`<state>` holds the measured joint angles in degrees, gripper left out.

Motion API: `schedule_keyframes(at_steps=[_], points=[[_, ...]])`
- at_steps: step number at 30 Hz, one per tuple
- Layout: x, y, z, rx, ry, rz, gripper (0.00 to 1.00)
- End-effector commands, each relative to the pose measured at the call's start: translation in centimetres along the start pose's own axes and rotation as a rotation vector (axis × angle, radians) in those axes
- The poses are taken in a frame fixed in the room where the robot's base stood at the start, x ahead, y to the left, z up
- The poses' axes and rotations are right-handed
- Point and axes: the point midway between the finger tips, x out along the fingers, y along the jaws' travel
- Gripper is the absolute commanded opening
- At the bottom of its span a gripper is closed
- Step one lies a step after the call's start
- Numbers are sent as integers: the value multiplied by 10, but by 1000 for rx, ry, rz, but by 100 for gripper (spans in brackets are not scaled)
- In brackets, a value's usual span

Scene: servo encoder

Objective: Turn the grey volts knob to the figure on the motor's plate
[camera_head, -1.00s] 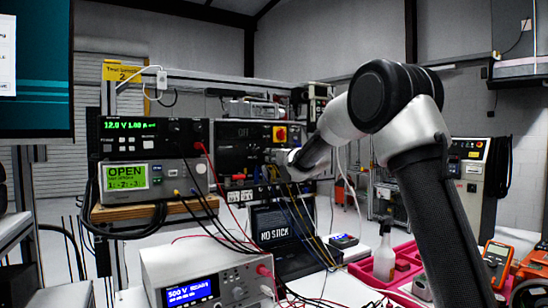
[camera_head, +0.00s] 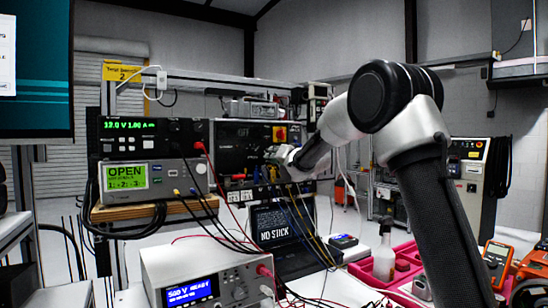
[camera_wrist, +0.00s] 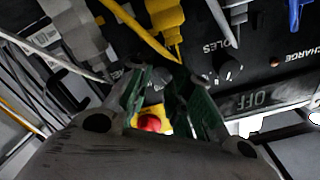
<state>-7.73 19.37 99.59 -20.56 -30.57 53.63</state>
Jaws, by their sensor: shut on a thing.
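The grey volts knob (camera_wrist: 153,84) appears in the wrist view, partly hidden between the green-padded fingers. My gripper (camera_wrist: 158,80) is shut on it, with one finger on either side. The dark panel (camera_head: 232,160) with the knob stands behind the bench in the head view. There my gripper (camera_head: 278,157) is at the panel's right part, and the knob cannot be made out. The motor's plate is not seen in either view, and the knob's figures are hidden or too small to read.
A black knob (camera_wrist: 229,70) under lettering ending in "OLES" is close by. A red button (camera_wrist: 150,122) on yellow shows between the fingers. Yellow plugs (camera_wrist: 165,15) and cables crowd the panel. A laptop (camera_head: 275,226) and a white instrument (camera_head: 205,262) stand below.

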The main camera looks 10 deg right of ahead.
Motion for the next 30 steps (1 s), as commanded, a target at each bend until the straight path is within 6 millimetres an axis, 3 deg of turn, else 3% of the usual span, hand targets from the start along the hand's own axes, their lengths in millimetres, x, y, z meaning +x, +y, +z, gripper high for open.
schedule_keyframes(at_steps=[13, 14, 17, 26, 30], points=[[0, 0, -1, 10, 1, 0, 0], [0, 0, -1, 10, 1, 0, 26], [0, 0, -1, 10, 1, 0, 43], [-1, 0, 0, 10, 0, 0, 43], [-12, 0, -1, 9, 1, 0, 43]])
